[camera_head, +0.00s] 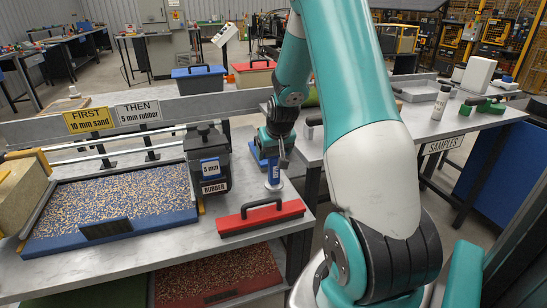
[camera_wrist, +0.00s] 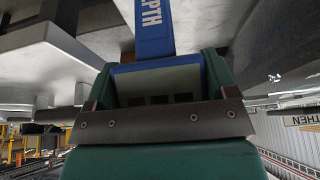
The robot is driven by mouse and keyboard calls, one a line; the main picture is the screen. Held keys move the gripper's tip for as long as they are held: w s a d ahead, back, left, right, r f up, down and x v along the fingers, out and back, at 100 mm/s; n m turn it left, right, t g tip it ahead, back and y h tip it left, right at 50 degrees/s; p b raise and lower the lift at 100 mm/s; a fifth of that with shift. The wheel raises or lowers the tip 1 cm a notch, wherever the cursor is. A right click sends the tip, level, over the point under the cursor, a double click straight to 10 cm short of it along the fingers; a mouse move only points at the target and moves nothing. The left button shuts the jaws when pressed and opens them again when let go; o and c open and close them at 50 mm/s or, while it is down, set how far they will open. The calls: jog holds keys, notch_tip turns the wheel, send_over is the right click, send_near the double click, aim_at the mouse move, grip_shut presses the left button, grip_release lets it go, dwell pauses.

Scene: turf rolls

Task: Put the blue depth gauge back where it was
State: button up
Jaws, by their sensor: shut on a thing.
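The blue depth gauge (camera_head: 274,174) is upright in my gripper (camera_head: 273,158), its pale round foot close above or on the grey bench by the bench's right end; I cannot tell whether it touches. In the wrist view the gauge (camera_wrist: 154,32) shows as a blue bar with white letters ending in "PTH", between the jaws of my gripper (camera_wrist: 160,82). The jaws are shut on it. The place it came from is not marked in either view.
A red float with a black handle (camera_head: 262,217) lies just in front of the gauge. The black 5 mm rubber hopper (camera_head: 207,158) stands to its left, beside a blue tray of granules (camera_head: 110,238). The samples table (camera_head: 430,128) is at the right.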

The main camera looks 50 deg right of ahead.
jog(key=shift+f, duration=1)
jog(key=shift+f, duration=0.15)
jog(key=o, duration=1.1)
jog(key=shift+r, duration=0.25)
jog(key=v, duration=1.2)
jog(key=a+r+n+y, duration=0.2)
jog(key=a+n, duration=0.1)
jog(key=a, duration=0.7)
jog(key=a+r+n+y, duration=0.2)
jog(key=a, duration=0.8)
jog(key=s+a+r+n+g+y, duration=0.1)
jog(key=s+a+n, duration=0.3)
jog(key=s+a, duration=0.4)
jog(key=s+a+r+n+g+y, duration=0.1)
jog(key=s+a+n+g, duration=0.2)
jog(key=s+a, duration=0.6)
jog(key=a+n, duration=0.1)
jog(key=a, duration=0.1)
jog(key=shift+a+r+y, duration=0.3)
jog(key=shift+y, duration=0.1)
